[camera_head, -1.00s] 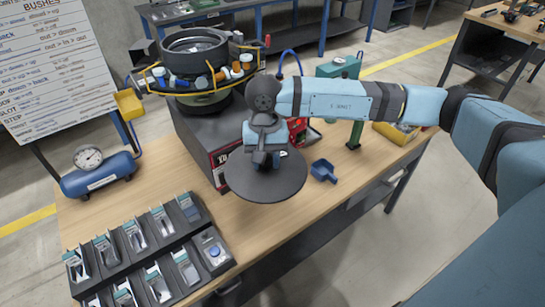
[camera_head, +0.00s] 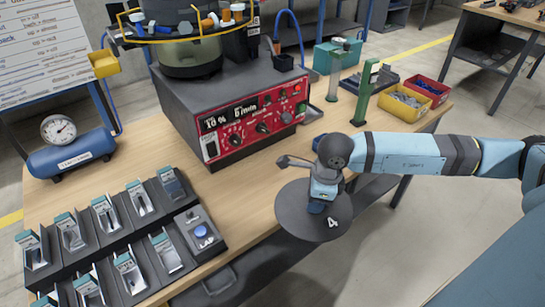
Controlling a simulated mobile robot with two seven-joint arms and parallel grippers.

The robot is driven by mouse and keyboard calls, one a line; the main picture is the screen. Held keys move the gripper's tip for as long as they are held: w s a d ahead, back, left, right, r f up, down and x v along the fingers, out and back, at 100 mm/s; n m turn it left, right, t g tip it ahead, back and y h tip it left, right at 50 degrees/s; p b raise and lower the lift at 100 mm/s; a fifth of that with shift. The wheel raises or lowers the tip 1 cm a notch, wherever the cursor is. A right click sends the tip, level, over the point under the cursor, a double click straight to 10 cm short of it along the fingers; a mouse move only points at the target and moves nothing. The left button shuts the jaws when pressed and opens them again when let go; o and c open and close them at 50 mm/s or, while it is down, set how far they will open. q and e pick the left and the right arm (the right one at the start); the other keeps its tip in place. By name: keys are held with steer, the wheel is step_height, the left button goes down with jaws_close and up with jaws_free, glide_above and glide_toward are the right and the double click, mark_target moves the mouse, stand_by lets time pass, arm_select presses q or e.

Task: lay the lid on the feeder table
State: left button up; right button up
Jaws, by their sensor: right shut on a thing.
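The lid (camera_head: 292,215) is a dark grey round disc with a white "4" on it. My right gripper (camera_head: 322,203) is shut on it at the top middle. The disc is roughly flat and overlaps the front edge of the wooden feeder table (camera_head: 238,190) in the picture. Its underside is hidden, so I cannot tell whether it touches the wood. The bowl feeder (camera_head: 190,65) stands at the back on its grey base with a red control panel (camera_head: 250,125). My left gripper is not in view.
Trays of small parts in pockets (camera_head: 125,240) fill the front left. A blue air tank (camera_head: 72,157) stands at the left. Red (camera_head: 403,103) and yellow (camera_head: 428,90) bins and a green stand (camera_head: 365,92) are at the right. Bare wood lies between feeder base and trays.

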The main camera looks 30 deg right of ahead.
steer(key=w, duration=1)
steer(key=w+a, duration=0.1)
steer(key=w, duration=0.4)
steer(key=shift+w+a, duration=0.1)
steer(key=shift+f+b, duration=0.3)
steer(key=shift+f, duration=1.45)
steer(key=shift+f, duration=0.1)
steer(key=o, duration=1.1)
